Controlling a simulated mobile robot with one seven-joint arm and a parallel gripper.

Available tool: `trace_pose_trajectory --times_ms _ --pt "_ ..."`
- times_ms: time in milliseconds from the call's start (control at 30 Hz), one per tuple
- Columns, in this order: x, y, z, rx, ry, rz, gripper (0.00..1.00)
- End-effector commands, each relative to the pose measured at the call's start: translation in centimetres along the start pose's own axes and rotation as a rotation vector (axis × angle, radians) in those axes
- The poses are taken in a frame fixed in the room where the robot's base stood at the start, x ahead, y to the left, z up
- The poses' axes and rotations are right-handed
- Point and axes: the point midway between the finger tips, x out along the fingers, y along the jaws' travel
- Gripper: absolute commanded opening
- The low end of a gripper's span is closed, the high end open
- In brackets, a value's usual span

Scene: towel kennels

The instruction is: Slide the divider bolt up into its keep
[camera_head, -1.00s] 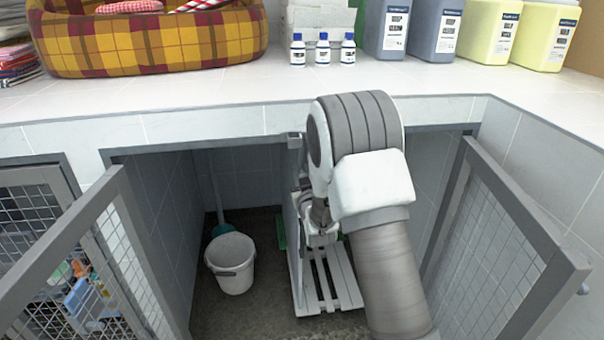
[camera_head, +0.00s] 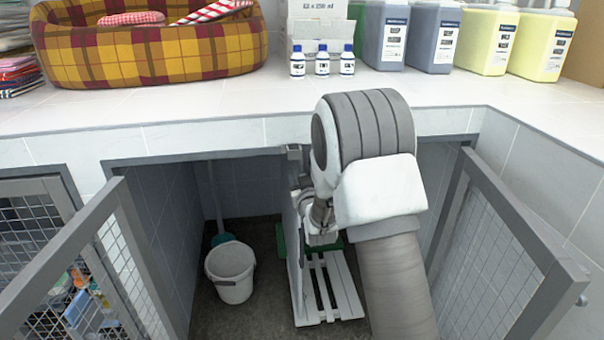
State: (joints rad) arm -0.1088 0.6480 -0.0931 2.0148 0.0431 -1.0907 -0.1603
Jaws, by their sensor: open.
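A grey divider panel (camera_head: 294,225) stands edge-on in the middle of the open kennel below the counter. A small grey metal fitting (camera_head: 294,153) shows at its top, against the kennel's upper frame; I cannot tell whether it is the bolt or its keep. My gripper (camera_head: 320,238) is beside the right face of the divider, under my white and grey arm. Its fingertips are small and partly hidden by the arm, and it looks empty. I cannot tell whether it touches the divider. The rest of the bolt is hidden.
A white bucket (camera_head: 231,272) stands left of the divider. A white slatted board (camera_head: 330,288) lies on the floor at right. Mesh doors stand open at left (camera_head: 110,262) and right (camera_head: 497,262). Bottles (camera_head: 322,58) and a plaid pet bed (camera_head: 150,50) sit on the counter.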

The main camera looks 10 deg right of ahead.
Motion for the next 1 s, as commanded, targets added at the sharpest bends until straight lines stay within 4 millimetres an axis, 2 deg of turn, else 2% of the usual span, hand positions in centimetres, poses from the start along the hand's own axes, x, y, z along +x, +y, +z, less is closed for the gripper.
trace_pose_trajectory --times_ms 167,267,867,1000 --pt "-0.8 0.0 0.0 0.000 -0.002 0.000 0.57" --pt "-2.0 0.0 0.0 0.000 -0.003 -0.001 0.57" --pt "-14.4 0.0 0.0 0.000 -0.004 -0.002 0.57" --pt "-15.7 0.0 -0.4 0.000 -0.004 -0.001 0.57"
